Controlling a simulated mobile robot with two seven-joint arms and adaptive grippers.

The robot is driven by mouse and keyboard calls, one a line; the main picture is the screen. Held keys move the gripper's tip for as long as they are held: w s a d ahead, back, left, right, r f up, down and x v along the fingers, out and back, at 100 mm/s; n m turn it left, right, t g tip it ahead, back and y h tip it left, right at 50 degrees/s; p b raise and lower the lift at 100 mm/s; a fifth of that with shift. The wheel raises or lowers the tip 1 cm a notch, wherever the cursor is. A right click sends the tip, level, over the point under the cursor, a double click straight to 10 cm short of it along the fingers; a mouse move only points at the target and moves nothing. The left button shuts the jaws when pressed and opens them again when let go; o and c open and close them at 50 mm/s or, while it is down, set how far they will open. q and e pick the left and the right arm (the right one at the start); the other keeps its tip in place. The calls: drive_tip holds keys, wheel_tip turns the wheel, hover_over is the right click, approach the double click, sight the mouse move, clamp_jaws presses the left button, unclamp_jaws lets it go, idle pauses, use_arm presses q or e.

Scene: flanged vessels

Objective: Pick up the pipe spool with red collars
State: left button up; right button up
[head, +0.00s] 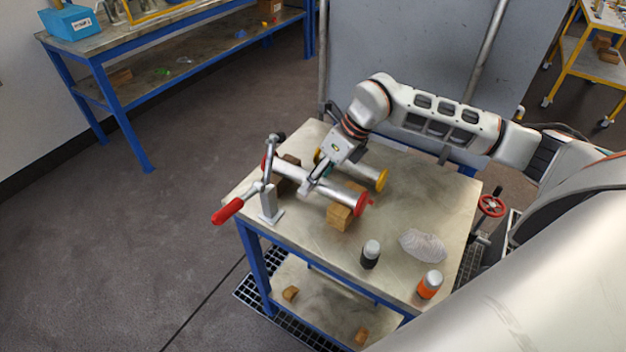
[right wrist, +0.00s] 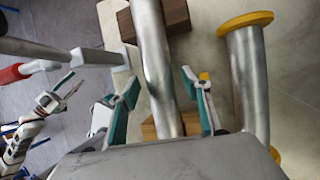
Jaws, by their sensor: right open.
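The pipe spool with red collars (head: 338,198) lies across wooden blocks on the table, a red collar at each end. Its grey pipe (right wrist: 153,45) runs between the fingers of my right gripper in the right wrist view. My right gripper (head: 311,187) is open over the middle of this pipe, a finger on each side (right wrist: 163,103). I cannot tell whether the fingers touch it. The collars are not seen in the wrist view. My left gripper (right wrist: 62,90) shows small at the left of the wrist view; its opening is unclear.
A spool with yellow collars (head: 366,174) lies close behind, to the right in the wrist view (right wrist: 248,80). A clamp with a red handle (head: 228,210) stands at the table's left edge. A dark bottle (head: 370,255), an orange bottle (head: 429,285) and a grey cloth (head: 422,245) are at the front right.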

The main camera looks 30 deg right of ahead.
drive_tip(key=shift+w+a+f, duration=0.1)
drive_tip(key=shift+a+f, duration=0.05)
drive_tip(key=shift+f, duration=0.3)
clamp_jaws()
drive_tip(key=shift+w+r, duration=0.1)
drive_tip(key=shift+r, duration=0.1)
